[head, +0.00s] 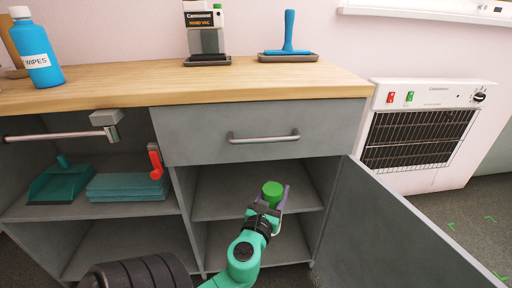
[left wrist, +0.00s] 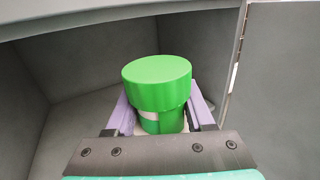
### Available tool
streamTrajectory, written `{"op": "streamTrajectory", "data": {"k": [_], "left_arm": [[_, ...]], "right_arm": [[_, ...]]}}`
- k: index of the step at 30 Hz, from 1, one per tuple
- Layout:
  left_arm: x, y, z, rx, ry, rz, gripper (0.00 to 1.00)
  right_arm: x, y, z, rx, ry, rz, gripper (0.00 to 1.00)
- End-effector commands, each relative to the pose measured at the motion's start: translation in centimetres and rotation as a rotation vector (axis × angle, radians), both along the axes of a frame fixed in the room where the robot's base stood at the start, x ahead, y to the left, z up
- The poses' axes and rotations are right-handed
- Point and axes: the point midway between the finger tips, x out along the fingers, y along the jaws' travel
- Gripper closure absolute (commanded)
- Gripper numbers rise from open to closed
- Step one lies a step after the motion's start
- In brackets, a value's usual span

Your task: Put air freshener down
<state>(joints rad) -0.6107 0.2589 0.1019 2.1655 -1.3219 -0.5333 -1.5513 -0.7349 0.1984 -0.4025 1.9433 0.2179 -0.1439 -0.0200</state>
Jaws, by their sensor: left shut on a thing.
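The air freshener is a green can with a wide green cap (head: 273,190). It is also large in the left wrist view (left wrist: 157,85), upright between the purple fingers. My left gripper (head: 270,205) is shut on it, in the opening of the right compartment of the grey cabinet. The can is in front of or over the middle shelf (head: 225,203); whether its base touches the shelf is hidden. My right gripper is not in view.
The cabinet door (head: 410,235) stands open on the right. The right compartment's shelves look bare. A blue wipes bottle (head: 37,52) stands on the wooden top (head: 140,85).

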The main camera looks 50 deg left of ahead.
Motion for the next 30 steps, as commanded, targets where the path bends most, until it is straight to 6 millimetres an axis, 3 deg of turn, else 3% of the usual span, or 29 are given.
{"op": "streamTrajectory", "data": {"k": [1, 8, 13, 19, 30], "left_arm": [[-0.1, 0.5, -2.7, -0.003, -0.004, 0.008, 1.0], [0.5, 1.8, -3.3, -0.003, -0.006, 0.021, 1.0], [4.9, 4.1, -2.9, 0.001, -0.009, 0.023, 1.0], [10.5, 7.2, -3.3, -0.002, -0.008, 0.023, 1.0], [16.0, 10.1, -3.4, -0.005, -0.006, 0.023, 1.0]], "right_arm": [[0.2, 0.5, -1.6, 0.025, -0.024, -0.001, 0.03], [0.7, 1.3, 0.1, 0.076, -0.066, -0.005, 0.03], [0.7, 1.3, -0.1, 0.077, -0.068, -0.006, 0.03], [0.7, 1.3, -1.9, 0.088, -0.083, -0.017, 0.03], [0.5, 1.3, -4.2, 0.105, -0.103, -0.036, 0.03]]}}
